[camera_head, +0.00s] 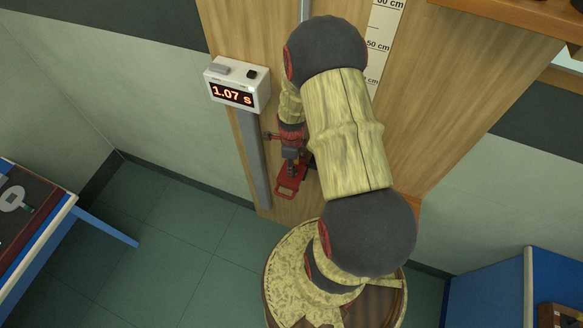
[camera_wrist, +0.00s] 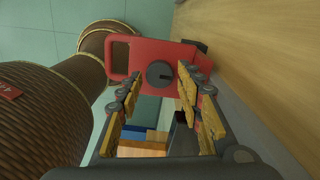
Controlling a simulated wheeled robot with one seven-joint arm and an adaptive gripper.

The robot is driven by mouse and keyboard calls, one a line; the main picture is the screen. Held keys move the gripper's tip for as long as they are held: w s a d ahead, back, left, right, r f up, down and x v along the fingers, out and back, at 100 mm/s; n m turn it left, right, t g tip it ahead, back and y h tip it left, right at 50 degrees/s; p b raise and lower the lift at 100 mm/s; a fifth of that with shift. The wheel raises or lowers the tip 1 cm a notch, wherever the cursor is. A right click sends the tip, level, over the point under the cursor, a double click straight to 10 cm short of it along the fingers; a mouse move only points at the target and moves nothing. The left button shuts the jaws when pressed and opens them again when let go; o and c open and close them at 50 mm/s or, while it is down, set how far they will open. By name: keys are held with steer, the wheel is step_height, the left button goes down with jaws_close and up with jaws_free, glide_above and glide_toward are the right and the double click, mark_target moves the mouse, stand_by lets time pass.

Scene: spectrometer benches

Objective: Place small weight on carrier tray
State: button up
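The red carrier tray (camera_wrist: 145,55) shows ahead of my fingertips in the wrist view, a flat plate with a rectangular cut-out at its left end. A small dark round disc with a slot (camera_wrist: 160,74), which looks like the small weight, appears on the middle of the tray face. My gripper (camera_wrist: 160,86) is open, its fingers apart on either side of the disc in the picture, with nothing visibly held. In the head view my gripper (camera_head: 291,153) is just above the red tray (camera_head: 291,184), beside the wooden board; the disc cannot be made out there.
A wooden board (camera_head: 450,90) with a scale strip (camera_head: 378,45) stands behind my arm. A timer box (camera_head: 237,85) reading 1.07 s and a grey post (camera_head: 254,160) are close to the left of my gripper. A blue bench (camera_head: 40,240) is at far left; the green floor between is clear.

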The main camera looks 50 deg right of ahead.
steer(key=w+a+r+n+t, duration=0.1)
steer(key=a+r+n, duration=0.3)
steer(key=r, duration=0.8)
steer(key=w+a+r+n+t, duration=0.1)
steer(key=w+a+r+n, duration=0.3)
steer(key=r, duration=0.7)
steer(key=s+a+r+n+t, duration=0.1)
steer(key=s+a+r+n, duration=0.5)
steer(key=n, duration=0.4)
steer(key=s+a+r+n+t, duration=0.2)
steer(key=s+a+r+n, duration=0.4)
steer(key=a+r+n, duration=0.3)
step_height(320, 180, up, 3)
steer(key=shift+s+f+n+t, duration=0.2)
steer(key=shift+s+n+t, duration=0.15)
steer(key=shift+n, duration=0.75)
steer(key=shift+d+f+b, duration=0.1)
steer(key=shift+b, duration=0.25)
